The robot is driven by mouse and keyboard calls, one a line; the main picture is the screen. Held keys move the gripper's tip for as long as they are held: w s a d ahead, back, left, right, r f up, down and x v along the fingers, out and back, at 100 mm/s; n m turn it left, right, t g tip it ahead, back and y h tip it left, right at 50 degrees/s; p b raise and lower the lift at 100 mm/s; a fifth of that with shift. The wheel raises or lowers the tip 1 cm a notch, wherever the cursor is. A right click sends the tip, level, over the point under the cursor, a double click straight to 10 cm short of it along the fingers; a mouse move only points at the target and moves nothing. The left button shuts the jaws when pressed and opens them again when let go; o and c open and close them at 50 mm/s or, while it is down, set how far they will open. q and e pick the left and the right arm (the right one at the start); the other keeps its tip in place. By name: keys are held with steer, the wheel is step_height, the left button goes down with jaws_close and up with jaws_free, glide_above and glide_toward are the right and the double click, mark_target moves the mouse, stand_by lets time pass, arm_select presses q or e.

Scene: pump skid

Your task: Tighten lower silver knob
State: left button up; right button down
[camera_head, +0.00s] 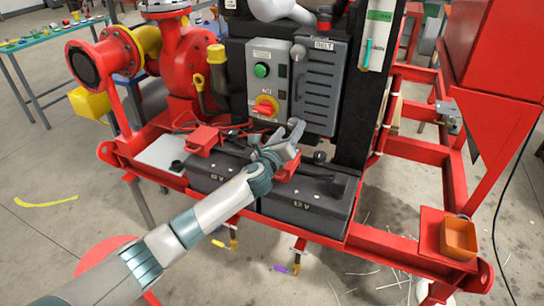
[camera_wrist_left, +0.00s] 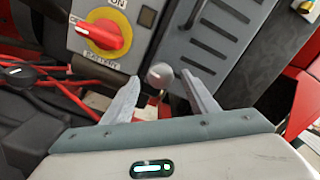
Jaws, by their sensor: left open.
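The lower silver knob (camera_wrist_left: 160,75) is a small round grey knob at the lower corner of the grey vented belt cover (camera_wrist_left: 215,60). In the wrist view it lies between and a little beyond the fingertips. My left gripper (camera_wrist_left: 158,95) is open, with one finger to each side of the knob and no visible contact. In the head view, my left gripper (camera_head: 285,138) reaches up to the cover's lower left corner and largely hides the lower knob. The upper silver knob (camera_head: 298,52) shows on the cover's upper left. My right gripper is not in view.
A red rotary switch (camera_head: 265,106) and a green button (camera_head: 261,70) sit on the control box left of the cover. Black 12 V batteries (camera_head: 306,203) lie below my gripper, with red and black cables close by. An orange bin (camera_head: 458,238) stands at the right.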

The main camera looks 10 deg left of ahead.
arm_select(q)
steer(key=v, duration=1.5)
steer(key=shift+s, duration=0.25)
steer(key=shift+a, duration=0.1)
steer(key=s+a+f+n+g+y, duration=0.15)
steer(key=s+f+n, duration=0.4)
steer(key=f, duration=0.65)
steer(key=s+a+f+n+g+y, duration=0.1)
steer(key=s+a+f+n+g, duration=0.25)
steer(key=f+n, duration=0.6)
steer(key=s+a+f+n+g+y, duration=0.15)
steer(key=s+f+n, duration=0.35)
steer(key=f, duration=1)
steer(key=s+a+f+n+g, duration=0.2)
steer(key=s+f+n, duration=0.3)
steer(key=s+f, duration=0.6)
steer(key=s+a+f+n+g, duration=0.3)
steer(key=s+f+n, duration=0.2)
steer(key=s+f, duration=0.6)
steer(key=s, duration=0.7)
steer(key=shift+a+f+n, duration=0.2)
steer(key=shift+f+n, duration=0.2)
